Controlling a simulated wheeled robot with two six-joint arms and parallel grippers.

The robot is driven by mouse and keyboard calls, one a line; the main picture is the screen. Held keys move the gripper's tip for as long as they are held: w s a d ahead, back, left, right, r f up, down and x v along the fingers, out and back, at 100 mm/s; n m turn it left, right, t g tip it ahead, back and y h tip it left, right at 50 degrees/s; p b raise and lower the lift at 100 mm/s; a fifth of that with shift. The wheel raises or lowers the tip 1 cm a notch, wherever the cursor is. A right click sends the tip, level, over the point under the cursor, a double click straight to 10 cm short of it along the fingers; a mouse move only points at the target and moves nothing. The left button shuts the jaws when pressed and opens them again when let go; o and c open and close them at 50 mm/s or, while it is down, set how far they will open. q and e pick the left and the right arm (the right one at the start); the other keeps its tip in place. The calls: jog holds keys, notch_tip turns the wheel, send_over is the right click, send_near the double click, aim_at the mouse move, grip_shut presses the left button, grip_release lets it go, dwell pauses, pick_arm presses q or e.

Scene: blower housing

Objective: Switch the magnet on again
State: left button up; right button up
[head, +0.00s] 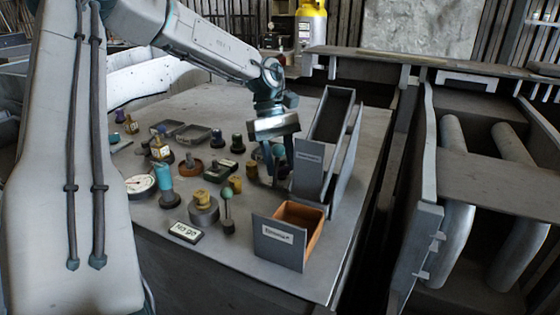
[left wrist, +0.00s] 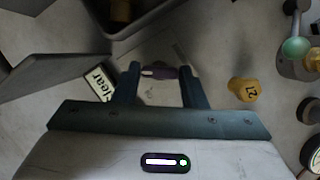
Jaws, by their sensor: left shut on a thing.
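My left gripper (head: 277,182) points down at the table beside the long grey bin. In the left wrist view its fingers (left wrist: 160,88) are shut on a small dark purple piece (left wrist: 160,72) with a pale end; the head view hides it. A lever with a green ball (head: 226,195) stands upright on a dark base, left of the gripper and apart from it. The green ball (left wrist: 295,47) also shows at the right of the left wrist view. I cannot tell which thing is the magnet. My right gripper is not in view.
A long grey bin (head: 308,168) stands right of the gripper, and an orange-lined box (head: 277,243) in front. A "Clear" sign (left wrist: 99,84) and a yellow "27" piece (left wrist: 243,89) lie close by. Several small parts, a dial (head: 140,184) and a "No go" sign (head: 186,232) crowd the left.

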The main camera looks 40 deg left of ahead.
pick_arm(q)
jog(key=o, duration=1)
jog(key=v, duration=1.1)
jog(key=shift+p, duration=0.3)
